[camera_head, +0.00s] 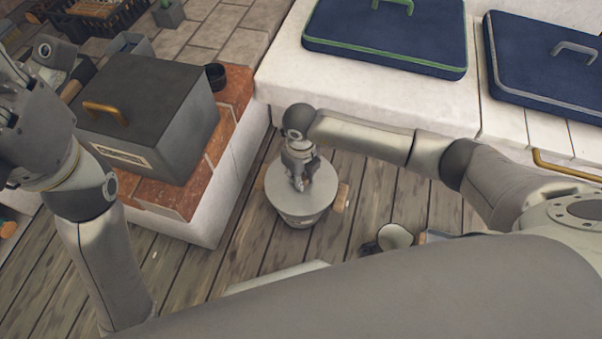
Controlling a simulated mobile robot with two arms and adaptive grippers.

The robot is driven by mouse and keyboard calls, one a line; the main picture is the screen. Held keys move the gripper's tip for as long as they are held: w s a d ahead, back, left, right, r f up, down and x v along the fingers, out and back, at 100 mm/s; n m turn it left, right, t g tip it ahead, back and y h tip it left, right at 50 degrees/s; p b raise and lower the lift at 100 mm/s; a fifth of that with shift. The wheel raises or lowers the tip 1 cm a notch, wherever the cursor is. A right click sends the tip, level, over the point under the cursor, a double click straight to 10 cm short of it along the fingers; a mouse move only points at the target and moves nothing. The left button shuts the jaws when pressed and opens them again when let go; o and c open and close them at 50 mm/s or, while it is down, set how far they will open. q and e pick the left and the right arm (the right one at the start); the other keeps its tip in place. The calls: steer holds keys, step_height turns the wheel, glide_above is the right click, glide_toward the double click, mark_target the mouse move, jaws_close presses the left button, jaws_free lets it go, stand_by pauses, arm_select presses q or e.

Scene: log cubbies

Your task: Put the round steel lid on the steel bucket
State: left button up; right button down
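The round steel lid (283,203) is a flat grey disc lying level over the top of the steel bucket (301,221). The bucket stands upright on the plank floor, and only a strip of its side shows below the lid. From this angle I cannot tell whether the lid is fully seated on the rim. My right gripper (303,184) points down at the lid's middle and hides any handle there; its grip is too small and covered to read. My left gripper (10,112) is at the left edge, partly cut off, far from the bucket.
A grey box with a brass handle (150,100) sits on a brick-topped block (180,198) left of the bucket. Blue lidded panels (390,35) lie on the white counter (330,92) behind. A round container (394,237) is on the floor to the right.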

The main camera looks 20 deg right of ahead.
stand_by(0.3)
steer(key=c, duration=1.2)
jaws_free()
steer(key=shift+o, duration=0.2)
step_height(320, 180, up, 12)
